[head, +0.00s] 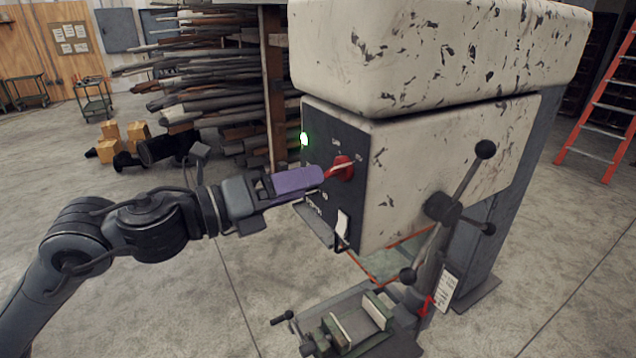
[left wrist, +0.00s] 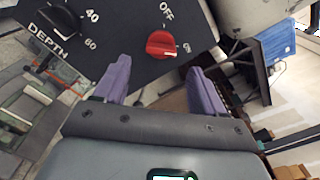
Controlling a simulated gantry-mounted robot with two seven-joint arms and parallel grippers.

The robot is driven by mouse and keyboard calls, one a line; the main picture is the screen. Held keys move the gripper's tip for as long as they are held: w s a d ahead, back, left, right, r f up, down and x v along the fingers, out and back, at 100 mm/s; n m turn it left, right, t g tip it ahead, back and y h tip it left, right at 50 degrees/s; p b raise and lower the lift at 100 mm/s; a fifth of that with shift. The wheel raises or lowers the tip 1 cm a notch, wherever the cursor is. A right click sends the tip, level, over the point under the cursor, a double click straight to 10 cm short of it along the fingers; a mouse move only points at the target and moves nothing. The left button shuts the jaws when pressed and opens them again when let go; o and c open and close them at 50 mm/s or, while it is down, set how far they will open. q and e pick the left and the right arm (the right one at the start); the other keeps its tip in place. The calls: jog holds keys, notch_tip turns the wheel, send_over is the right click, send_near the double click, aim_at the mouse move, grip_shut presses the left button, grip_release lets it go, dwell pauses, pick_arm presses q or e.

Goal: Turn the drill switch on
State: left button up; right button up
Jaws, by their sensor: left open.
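The red drill switch (head: 343,167) is a round knob with a raised ridge on the dark front panel (head: 336,200) of the drill press. In the left wrist view the switch (left wrist: 161,44) sits between OFF above it and ON at its right; its ridge appears to run toward ON. My left gripper (head: 316,176) is open, with purple fingers close to the switch. In the left wrist view its fingertips (left wrist: 160,76) spread wider than the switch, which shows just beyond them, not clearly between them. No right gripper shows.
A black DEPTH knob (left wrist: 58,18) is on the same panel. A green light (head: 304,139) glows at the panel's edge. The feed handle (head: 463,180) and vise (head: 350,325) are at right and below. A red ladder (head: 606,110) stands far right.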

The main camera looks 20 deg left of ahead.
pick_arm(q)
jog(key=shift+b+v, duration=0.7)
jog(key=shift+v, duration=1.95)
